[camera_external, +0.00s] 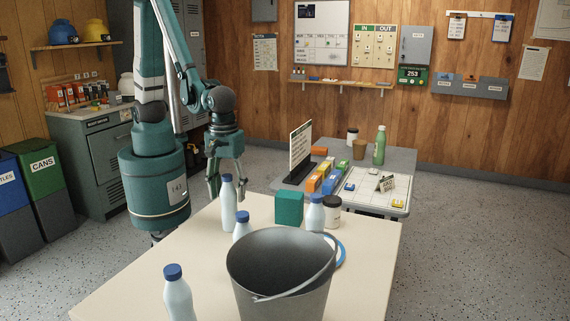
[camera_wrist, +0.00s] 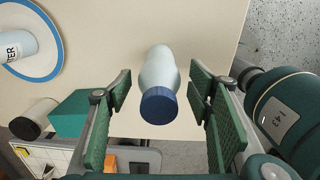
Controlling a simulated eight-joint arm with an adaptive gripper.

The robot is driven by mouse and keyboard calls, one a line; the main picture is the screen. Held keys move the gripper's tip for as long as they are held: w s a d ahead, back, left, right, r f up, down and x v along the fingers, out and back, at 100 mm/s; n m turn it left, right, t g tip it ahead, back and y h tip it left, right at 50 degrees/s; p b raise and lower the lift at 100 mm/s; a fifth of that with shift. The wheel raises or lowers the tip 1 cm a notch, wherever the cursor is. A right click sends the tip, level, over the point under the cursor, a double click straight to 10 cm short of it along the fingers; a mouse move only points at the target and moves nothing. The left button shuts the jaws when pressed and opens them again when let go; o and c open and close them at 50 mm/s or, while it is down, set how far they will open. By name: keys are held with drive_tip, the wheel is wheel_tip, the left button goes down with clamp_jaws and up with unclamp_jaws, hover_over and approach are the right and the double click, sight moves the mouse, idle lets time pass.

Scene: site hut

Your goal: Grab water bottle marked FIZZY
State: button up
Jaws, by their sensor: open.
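Several pale bottles with blue caps stand on the cream table. One bottle (camera_external: 229,211) stands close to my gripper (camera_external: 226,188), which is open at the table's far left edge. In the wrist view a bottle (camera_wrist: 159,68) lies between the spread fingers of my gripper (camera_wrist: 163,82), with a gap on each side. Other bottles are a mostly hidden one (camera_external: 241,230), one near the front left (camera_external: 178,297) and one beside the teal cube (camera_external: 316,215). A bottle labelled "...TER" (camera_wrist: 14,45) shows at the wrist view's left edge. I can read FIZZY on no bottle.
A large grey bucket (camera_external: 250,290) fills the table's front middle. A teal cube (camera_external: 289,208), a dark-lidded jar (camera_external: 332,213) and a blue-rimmed plate (camera_wrist: 50,72) are also on the table. A second table (camera_external: 398,165) behind carries blocks, a sign and a green bottle (camera_external: 379,148).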

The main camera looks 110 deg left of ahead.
sight(227, 175)
drive_tip(key=shift+f+b, duration=0.6)
drive_tip(key=shift+f, duration=1.85)
drive_tip(key=shift+c, duration=0.2)
drive_tip(key=c, duration=1.2)
drive_tip(key=shift+r, duration=0.15)
drive_tip(key=shift+r+p, duration=1.1)
drive_tip(key=shift+r, duration=3.75)
